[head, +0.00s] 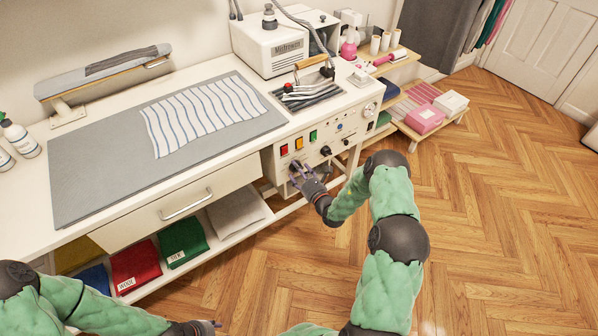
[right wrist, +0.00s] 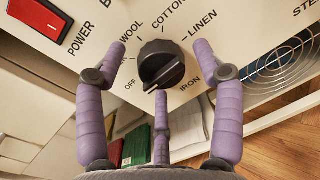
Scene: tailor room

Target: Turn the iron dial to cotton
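The iron dial (right wrist: 162,65) is a black round knob with a raised grip bar on a cream panel. Labels around it read OFF, WOOL, COTTON (right wrist: 169,14) and LINEN, with IRON below. A pale mark on the bar's lower-left end points down-left, nearest OFF. My right gripper (right wrist: 160,72) is open, its purple fingers spread around the dial; contact is not clear. In the head view the right gripper (head: 300,174) is at the panel's lower left and largely covers the dial. My left gripper (head: 210,324) is at the bottom edge, only partly seen.
The control panel (head: 348,134) has red, orange and green switches above the dial and another black knob (head: 326,151) to its right. A drawer (head: 185,205) is left of the panel. A striped cloth (head: 203,113) lies on the grey mat. The floor at right is clear.

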